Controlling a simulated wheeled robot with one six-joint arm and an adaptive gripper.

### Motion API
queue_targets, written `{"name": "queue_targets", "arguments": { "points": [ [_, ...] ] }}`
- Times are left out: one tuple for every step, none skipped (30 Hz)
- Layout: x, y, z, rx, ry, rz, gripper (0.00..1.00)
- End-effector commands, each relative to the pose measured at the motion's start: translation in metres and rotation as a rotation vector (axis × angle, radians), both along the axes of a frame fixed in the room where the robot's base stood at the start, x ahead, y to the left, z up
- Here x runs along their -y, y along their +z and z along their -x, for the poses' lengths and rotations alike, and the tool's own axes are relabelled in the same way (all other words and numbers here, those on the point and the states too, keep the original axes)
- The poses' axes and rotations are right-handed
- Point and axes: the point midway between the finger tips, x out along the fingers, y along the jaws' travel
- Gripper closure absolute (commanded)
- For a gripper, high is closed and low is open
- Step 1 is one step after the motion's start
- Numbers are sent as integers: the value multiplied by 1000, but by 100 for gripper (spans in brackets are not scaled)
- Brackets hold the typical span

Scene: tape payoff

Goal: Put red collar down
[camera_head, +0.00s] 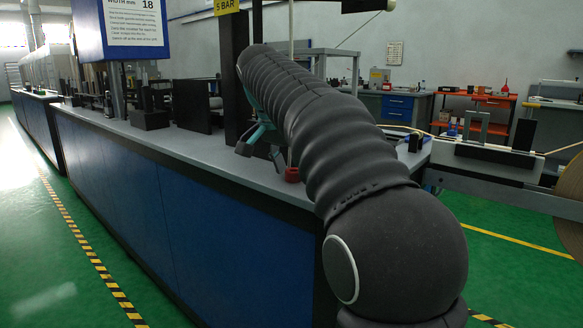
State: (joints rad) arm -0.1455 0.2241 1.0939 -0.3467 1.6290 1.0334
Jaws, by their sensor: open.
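The red collar (291,174) is a small dark-red piece low down at the grey bench top (226,151), near its front edge. It appears to sit at the foot of a thin pale upright rod (291,30), partly hidden by my arm. I cannot tell whether the collar rests on the bench or is around the rod. My gripper (262,154), with teal and dark parts, is open just left of the collar and points down. It looks empty and apart from the collar, though my arm hides part of it.
A dark post (235,70) with a yellow sign (227,6) stands behind my gripper. A black panel (194,106) and a dark block (150,119) stand farther left on the bench. A grey rail (498,154) extends right. The bench top left of my gripper has bare room.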

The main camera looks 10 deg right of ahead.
Motion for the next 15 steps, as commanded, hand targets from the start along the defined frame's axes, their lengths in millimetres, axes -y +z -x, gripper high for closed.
{"name": "queue_targets", "arguments": {
  "points": [
    [0, 0, 0, 0, 0, 0, 37],
    [0, 1, 0, 0, 0, 0, 37],
    [0, 3, 0, 0, 0, 0, 37],
    [0, 5, 0, 0, 0, 0, 37],
    [-1, 7, 1, 1, 0, -1, 37],
    [-2, 12, 2, 1, 0, 0, 37],
    [-4, 16, 2, 2, 1, 0, 37],
    [-5, 20, 3, 2, 1, 0, 37],
    [-7, 27, 5, 3, 1, -1, 37],
    [-9, 33, 6, 3, 2, -1, 37],
    [-11, 38, 7, 3, 2, -1, 37],
    [-14, 46, 9, 3, 2, -1, 37],
    [-16, 52, 10, 3, 2, -1, 37],
    [-18, 58, 12, 3, 2, -1, 37],
    [-20, 66, 13, 3, 2, -1, 37]
  ]
}}
